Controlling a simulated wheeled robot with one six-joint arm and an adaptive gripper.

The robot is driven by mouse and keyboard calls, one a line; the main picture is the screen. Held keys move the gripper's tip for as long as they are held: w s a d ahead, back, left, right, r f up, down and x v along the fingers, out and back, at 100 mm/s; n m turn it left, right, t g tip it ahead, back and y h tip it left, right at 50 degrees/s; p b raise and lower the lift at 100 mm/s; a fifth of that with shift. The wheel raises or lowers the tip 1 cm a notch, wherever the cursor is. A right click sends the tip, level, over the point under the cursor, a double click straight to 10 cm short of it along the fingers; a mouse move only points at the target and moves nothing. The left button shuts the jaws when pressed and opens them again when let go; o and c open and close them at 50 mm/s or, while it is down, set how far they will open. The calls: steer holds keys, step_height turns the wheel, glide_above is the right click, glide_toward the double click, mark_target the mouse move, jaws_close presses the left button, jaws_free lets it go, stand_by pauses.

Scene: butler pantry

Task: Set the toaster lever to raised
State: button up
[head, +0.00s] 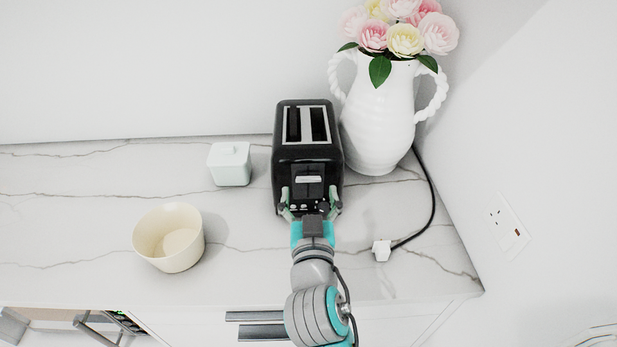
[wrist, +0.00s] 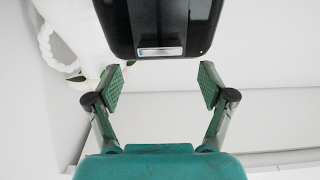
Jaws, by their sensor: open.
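A black two-slot toaster (head: 279,150) stands on the counter, its front end facing me. Its pale lever (head: 308,180) is on that front end, above a row of small knobs. In the wrist view a silver bar (wrist: 160,51), which looks like the lever, shows at the lower edge of the dark toaster body (wrist: 160,22). My gripper (head: 310,196) is open at the front of the toaster, fingers to either side of the lever. In the wrist view the space between the fingertips (wrist: 161,80) is empty. I cannot tell whether either finger touches the toaster.
A white vase of flowers (head: 378,115) stands close to the toaster's right. A pale lidded box (head: 229,165) and a cream bowl (head: 169,238) are to the left. A black cord with a white plug (head: 382,250) lies at right, near a wall socket (head: 508,228).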

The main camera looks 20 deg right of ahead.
mark_target(309, 179)
steer(key=shift+x, duration=2.45)
jaws_close()
steer(key=shift+r, duration=1.3)
jaws_free()
steer(key=shift+s+a, duration=0.1)
steer(key=shift+s, duration=0.05)
